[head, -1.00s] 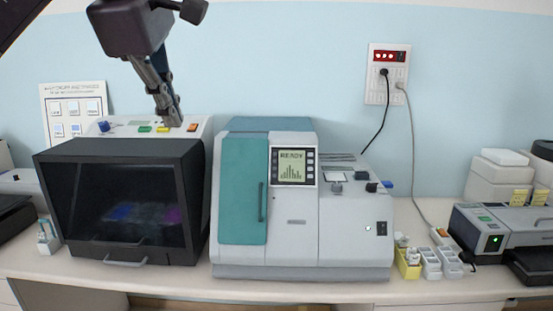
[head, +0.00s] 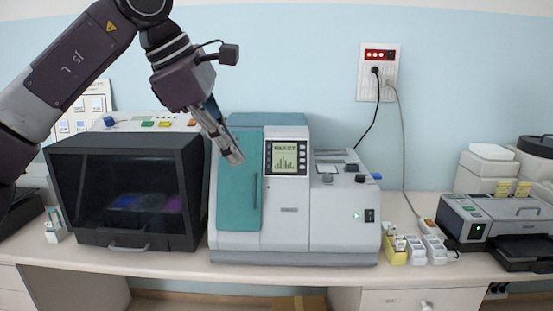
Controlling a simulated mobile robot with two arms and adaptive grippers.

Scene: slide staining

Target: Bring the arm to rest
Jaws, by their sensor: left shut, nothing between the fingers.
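My left arm comes in from the upper left of the head view. Its left gripper (head: 233,158) is shut and empty, pointing down and to the right. In the picture it overlaps the upper part of the teal door (head: 239,200) of the white and teal machine (head: 290,225); I cannot tell how far in front it is. The machine's door is closed, its screen (head: 286,157) is lit and a green light shows on its front. My right gripper is not in view.
A black-fronted staining unit (head: 125,200) stands on the bench at the left. Small bottle racks (head: 415,250) and a printer-like device (head: 495,222) stand at the right. A wall outlet (head: 378,72) has cables hanging down. A strip of bench front edge (head: 180,266) is clear.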

